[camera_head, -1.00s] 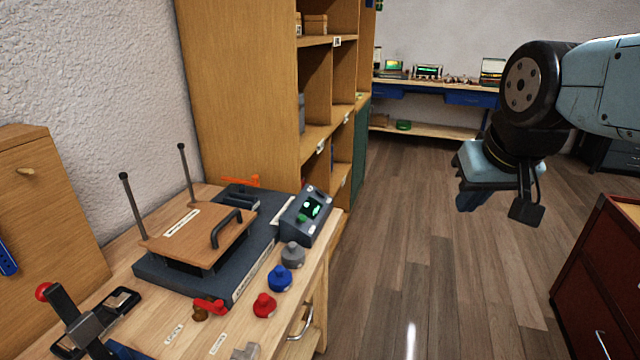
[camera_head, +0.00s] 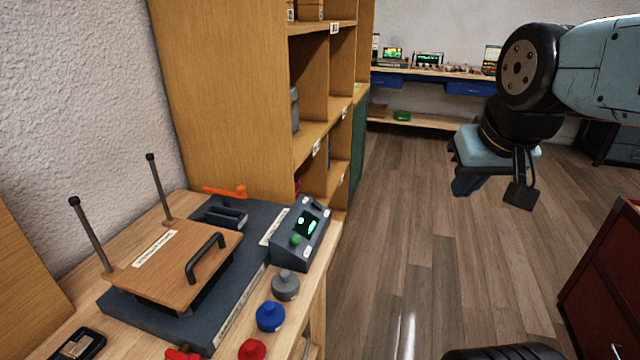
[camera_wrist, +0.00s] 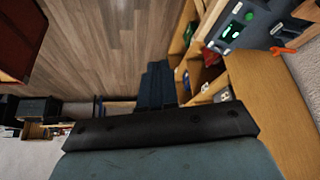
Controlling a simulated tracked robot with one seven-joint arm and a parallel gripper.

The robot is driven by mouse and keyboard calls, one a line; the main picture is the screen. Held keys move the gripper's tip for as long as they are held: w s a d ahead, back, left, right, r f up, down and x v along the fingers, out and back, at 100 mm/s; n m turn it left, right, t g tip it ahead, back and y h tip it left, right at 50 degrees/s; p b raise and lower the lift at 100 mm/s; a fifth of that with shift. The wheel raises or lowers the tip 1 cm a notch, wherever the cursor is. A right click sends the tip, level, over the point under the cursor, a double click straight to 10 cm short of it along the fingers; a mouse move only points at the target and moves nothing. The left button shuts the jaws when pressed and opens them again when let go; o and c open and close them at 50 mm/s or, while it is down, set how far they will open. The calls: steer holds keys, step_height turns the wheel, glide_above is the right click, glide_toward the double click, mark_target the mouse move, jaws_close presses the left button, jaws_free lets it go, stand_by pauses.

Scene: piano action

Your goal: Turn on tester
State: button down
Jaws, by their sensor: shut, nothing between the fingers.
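The tester is a grey box (camera_head: 301,234) with a sloped face, a lit screen with green marks and a green button (camera_head: 296,240). It stands at the right rear of the workbench (camera_head: 318,285), beside a dark base plate. It also shows in the wrist view (camera_wrist: 238,28), at the top right. My gripper (camera_head: 466,186) hangs over the floor to the right, well apart from the tester. In the wrist view my gripper (camera_wrist: 157,84) has its fingers together with nothing between them.
A wooden plate with a black handle (camera_head: 175,262) sits on the dark base (camera_head: 235,300). Grey, blue and red knobs (camera_head: 270,317) stand along the bench edge. A wooden shelf (camera_head: 220,90) rises behind. A red cabinet (camera_head: 605,275) stands right. Floor between is clear.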

mark_target(314, 201)
steer(key=shift+w+a, duration=0.1)
steer(key=shift+w, duration=0.15)
steer(key=shift+w, duration=0.1)
steer(key=w+a+f+m+g+y, duration=0.1)
steer(key=w+a+f, duration=0.3)
steer(key=w, duration=0.6)
steer(key=w+a+f+m+g+y, duration=0.1)
steer(key=w+a+f+y, duration=0.2)
steer(key=w, duration=0.8)
steer(key=w+a+f+m+g+y, duration=0.1)
steer(key=w+a+f+m+y, duration=0.1)
steer(key=w+a+f, duration=0.4)
steer(key=w, duration=0.4)
steer(key=shift+w+y, duration=0.15)
steer(key=shift+y, duration=0.25)
steer(key=x, duration=1.4)
